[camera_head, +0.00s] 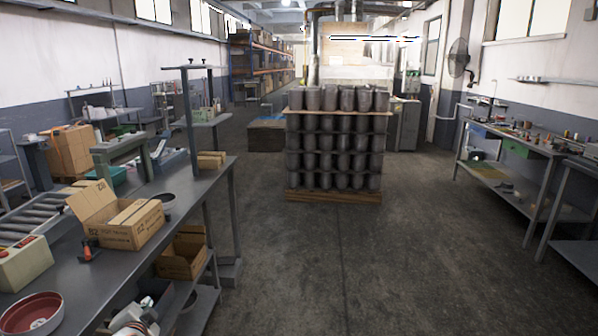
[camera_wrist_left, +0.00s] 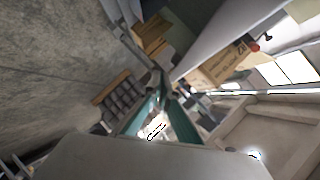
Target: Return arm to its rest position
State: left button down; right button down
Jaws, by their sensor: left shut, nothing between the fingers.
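My left gripper (camera_wrist_left: 166,92) shows in the left wrist view, its teal fingers close together at the tips with nothing between them. In the head view, white and dark parts low at the left, beside the bench edge, are too small to tell clearly as the gripper. My right gripper is in neither view. A round pan with a red inside (camera_head: 31,313) sits on the dark bench at the bottom left. A smaller round dish (camera_head: 163,199) stands farther along the bench, behind the open cardboard box (camera_head: 128,237).
The dark metal bench (camera_head: 205,187) runs along the left, with another box (camera_head: 184,256) below its top. A pallet stack of dark pots (camera_head: 336,145) stands ahead. A workbench (camera_head: 510,143) lines the right wall. The floor between is clear.

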pick_arm(q)
jog(key=s+d+f+n+h, duration=0.1)
jog(key=s+d+f+h, duration=0.1)
jog(key=s+d+f, duration=0.4)
jog(key=s+d+f+n+g+h, duration=0.1)
jog(key=s+d+f, duration=0.5)
jog(key=s, duration=1.1)
jog(key=s+d+f+n+g+h, duration=0.1)
jog(key=s+d+f+h, duration=0.3)
jog(key=s+d, duration=0.5)
jog(key=s+f, duration=0.2)
jog(key=s, duration=0.1)
jog(key=shift+n, duration=0.4)
jog(key=shift+s+d+f, duration=0.1)
